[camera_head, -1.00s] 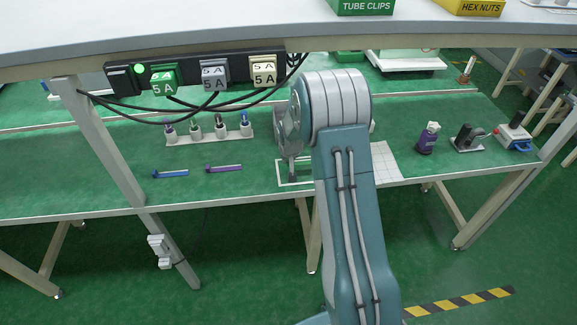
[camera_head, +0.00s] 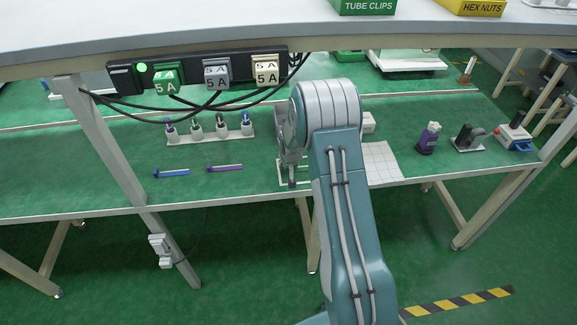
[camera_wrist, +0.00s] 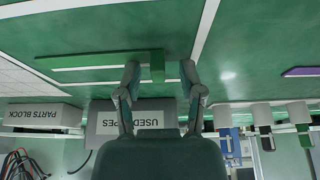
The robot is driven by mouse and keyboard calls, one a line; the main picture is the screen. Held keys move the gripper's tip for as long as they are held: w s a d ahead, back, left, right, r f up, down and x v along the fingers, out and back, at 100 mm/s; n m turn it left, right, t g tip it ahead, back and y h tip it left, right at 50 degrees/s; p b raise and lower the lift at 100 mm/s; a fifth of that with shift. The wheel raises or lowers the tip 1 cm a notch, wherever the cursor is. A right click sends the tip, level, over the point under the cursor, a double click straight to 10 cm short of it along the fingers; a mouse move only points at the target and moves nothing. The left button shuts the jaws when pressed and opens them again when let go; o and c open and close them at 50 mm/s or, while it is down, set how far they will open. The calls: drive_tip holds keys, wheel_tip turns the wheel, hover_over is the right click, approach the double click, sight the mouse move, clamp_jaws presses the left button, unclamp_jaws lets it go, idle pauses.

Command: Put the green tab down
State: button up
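The green tab (camera_wrist: 157,66) shows in the wrist view as a thin strip with a wider head, lying at a white outline (camera_wrist: 90,68) on the green bench. Its head is between the two fingers of my gripper (camera_wrist: 160,72), with a visible gap on each side. The fingers stand apart. In the head view my gripper (camera_head: 291,183) is low over the bench, and the tab cannot be made out behind it. A blue tab (camera_head: 171,173) and a purple tab (camera_head: 225,168) lie to its left.
A rack of several markers (camera_head: 210,135) stands behind the tabs. A white grid sheet (camera_head: 380,162) lies right of my arm. Black cables (camera_head: 190,115) hang from a power strip (camera_head: 125,79) under the upper shelf.

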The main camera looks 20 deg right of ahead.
drive_tip(key=v, duration=1.2)
drive_tip(key=shift+s, duration=0.15)
